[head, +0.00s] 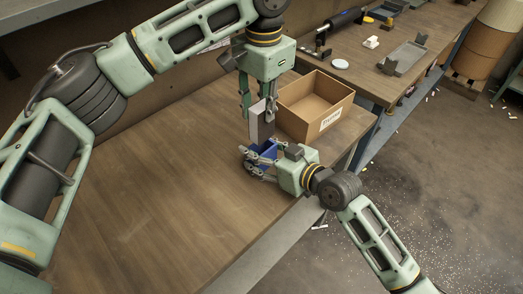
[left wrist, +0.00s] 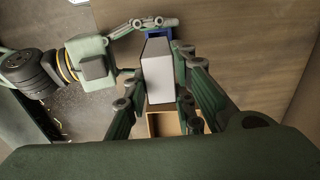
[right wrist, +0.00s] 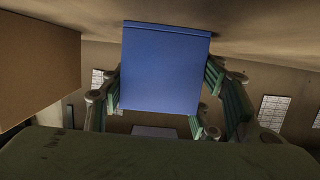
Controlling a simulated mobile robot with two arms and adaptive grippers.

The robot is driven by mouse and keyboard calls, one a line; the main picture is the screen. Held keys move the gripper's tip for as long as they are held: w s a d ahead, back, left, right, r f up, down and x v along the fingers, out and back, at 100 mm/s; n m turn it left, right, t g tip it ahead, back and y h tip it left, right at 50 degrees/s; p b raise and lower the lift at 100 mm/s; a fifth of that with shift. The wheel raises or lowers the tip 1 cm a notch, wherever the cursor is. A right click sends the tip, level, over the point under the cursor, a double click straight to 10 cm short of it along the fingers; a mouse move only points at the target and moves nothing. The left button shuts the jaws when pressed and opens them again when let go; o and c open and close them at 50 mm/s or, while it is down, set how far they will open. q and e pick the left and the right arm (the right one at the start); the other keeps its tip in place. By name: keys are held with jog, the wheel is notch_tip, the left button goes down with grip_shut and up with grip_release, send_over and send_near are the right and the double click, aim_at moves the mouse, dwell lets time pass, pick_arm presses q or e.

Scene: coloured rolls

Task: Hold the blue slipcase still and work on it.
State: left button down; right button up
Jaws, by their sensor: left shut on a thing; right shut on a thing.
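The blue slipcase (head: 268,148) stands on the table near its front edge. My right gripper (head: 262,158) is shut on it from the right. In the right wrist view the slipcase (right wrist: 165,70) fills the middle, with fingers at both sides. My left gripper (head: 257,106) points down above it and is shut on a grey-white block (head: 263,125). The block is upright, its lower end at the slipcase's top; I cannot tell whether it is inside. In the left wrist view the block (left wrist: 158,75) hides most of the slipcase (left wrist: 157,33).
An open cardboard box (head: 340,103) with a label stands close behind and right of the slipcase. A second bench (head: 360,65) at the back right carries a tray (head: 405,57) and tools. The table's left part (head: 150,190) is clear.

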jog(key=shift+s+f, duration=0.1)
jog(key=shift+f, duration=0.4)
pick_arm(q)
jog(key=w+d+r, duration=0.2)
jog(key=d+r, duration=0.2)
jog(key=d, duration=0.2)
jog(key=shift+d, duration=0.35)
dwell(0.3)
pick_arm(e)
jog(key=o, duration=1.4)
jog(key=shift+w+r, duration=0.15)
jog(key=shift+w, duration=0.05)
jog(key=shift+r, duration=0.15)
pick_arm(q)
jog(key=shift+f, duration=0.1)
pick_arm(e)
jog(key=shift+s+d+r, duration=0.1)
